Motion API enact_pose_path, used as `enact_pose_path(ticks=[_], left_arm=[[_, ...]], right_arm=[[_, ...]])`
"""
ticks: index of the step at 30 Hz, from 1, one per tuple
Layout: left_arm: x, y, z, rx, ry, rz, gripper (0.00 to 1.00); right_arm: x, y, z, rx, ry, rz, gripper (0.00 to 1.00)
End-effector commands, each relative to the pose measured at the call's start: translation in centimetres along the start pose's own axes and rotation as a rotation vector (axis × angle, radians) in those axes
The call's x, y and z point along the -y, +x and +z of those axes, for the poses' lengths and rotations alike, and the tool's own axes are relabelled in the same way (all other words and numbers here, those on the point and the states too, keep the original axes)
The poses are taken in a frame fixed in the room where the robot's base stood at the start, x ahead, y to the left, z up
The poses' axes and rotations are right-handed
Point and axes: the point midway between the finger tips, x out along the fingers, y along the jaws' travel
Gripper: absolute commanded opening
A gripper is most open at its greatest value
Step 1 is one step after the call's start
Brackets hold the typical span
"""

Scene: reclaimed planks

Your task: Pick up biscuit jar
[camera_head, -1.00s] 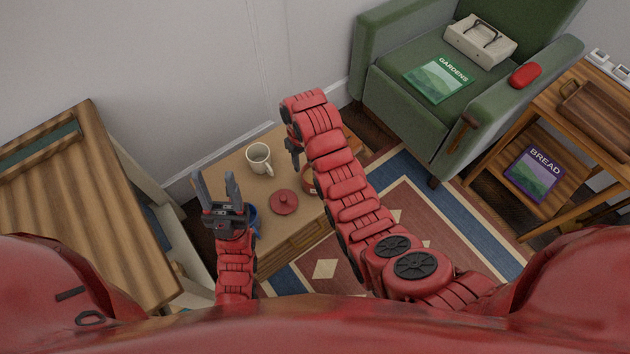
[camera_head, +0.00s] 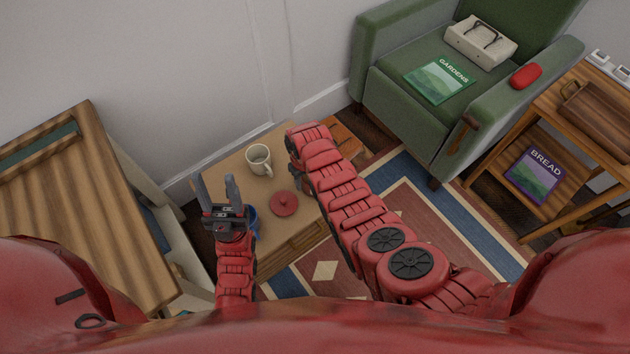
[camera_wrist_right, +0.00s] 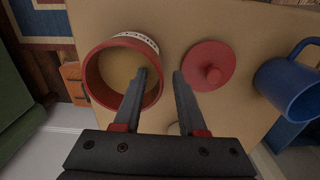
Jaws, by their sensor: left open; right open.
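The biscuit jar (camera_wrist_right: 117,72) is round and lidless, red with a cream patterned band, and shows in the right wrist view. In the head view my right arm hides it. Its red lid (camera_wrist_right: 208,66) lies apart on the low table, also seen in the head view (camera_head: 284,203). My right gripper (camera_wrist_right: 161,75) is open and empty; one finger overlaps the jar's opening and near rim, the other lies between jar and lid. I cannot tell whether it touches the jar. My left gripper (camera_head: 215,182) is open and empty by the low table's left side.
The low table (camera_head: 232,178) also bears a cream mug (camera_head: 258,159) and a blue mug (camera_wrist_right: 288,85). A wooden table (camera_head: 90,200) stands left, a green armchair (camera_head: 430,130) at back right.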

Motion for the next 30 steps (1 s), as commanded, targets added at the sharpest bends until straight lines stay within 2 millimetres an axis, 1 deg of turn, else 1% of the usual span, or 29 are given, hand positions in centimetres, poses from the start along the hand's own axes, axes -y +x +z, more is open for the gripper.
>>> enact_pose_path(ticks=[1,4,6,9,13,20,21,23,27,30], left_arm=[[0.0,-0.3,0.1,0.0,0.0,0.0,0.5],[0.0,-0.5,0.1,0.0,0.0,0.0,0.5],[-0.1,-1.2,0.2,0.0,0.0,0.0,0.5],[-0.1,-1.6,0.3,0.0,0.0,0.0,0.5],[-0.1,-1.8,0.3,0.0,0.0,0.0,0.5],[-0.1,-1.7,0.3,0.0,0.0,0.0,0.5],[-0.1,-1.7,0.3,0.0,0.0,0.0,0.5],[-0.1,-1.7,0.3,0.0,0.0,0.0,0.5],[-0.1,-1.7,0.3,0.0,0.0,0.0,0.5],[-0.1,-1.7,0.3,0.0,0.0,0.0,0.5]], right_arm=[[0.0,0.6,0.0,0.003,0.0,-0.001,0.41],[0.0,1.4,0.0,0.004,0.0,-0.001,0.41],[-0.1,2.3,-0.2,0.0,0.0,-0.001,0.41],[-0.1,3.0,0.0,0.004,0.001,-0.001,0.41],[-0.1,3.4,-0.1,-0.001,0.0,0.0,0.41],[-0.1,3.3,-0.1,0.0,0.0,0.0,0.41],[-0.1,3.3,-0.1,0.0,0.0,0.0,0.37],[-0.1,3.3,-0.1,0.0,0.0,0.0,0.26],[-0.1,3.3,-0.1,0.0,0.001,0.0,0.01],[-0.1,3.3,-0.1,0.0,0.001,0.0,0.0]])
